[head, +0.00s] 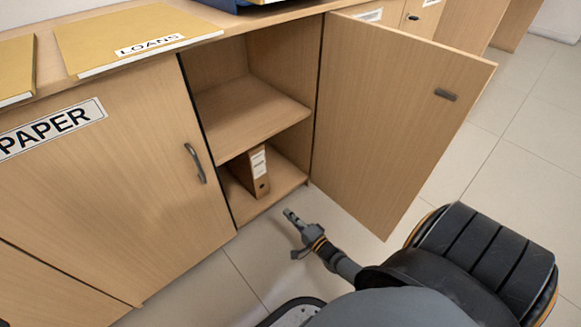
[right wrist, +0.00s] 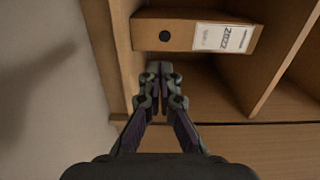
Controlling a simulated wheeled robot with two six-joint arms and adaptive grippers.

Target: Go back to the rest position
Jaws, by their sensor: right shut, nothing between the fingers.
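My right gripper (head: 290,214) is low over the floor in front of the open cupboard in the head view. It is shut and empty. In the right wrist view its closed fingertips (right wrist: 160,68) point toward a brown binder, apart from it as far as I can tell. The binder (head: 260,186) stands upright on the bottom shelf of the cupboard, with a white label on its spine. It also shows in the right wrist view (right wrist: 180,32). My left gripper is not in either view.
A closed door labelled PAPER (head: 110,190) is on the left. A LOANS folder (head: 130,35) lies on the counter top. Tiled floor (head: 480,160) is free beyond the open door.

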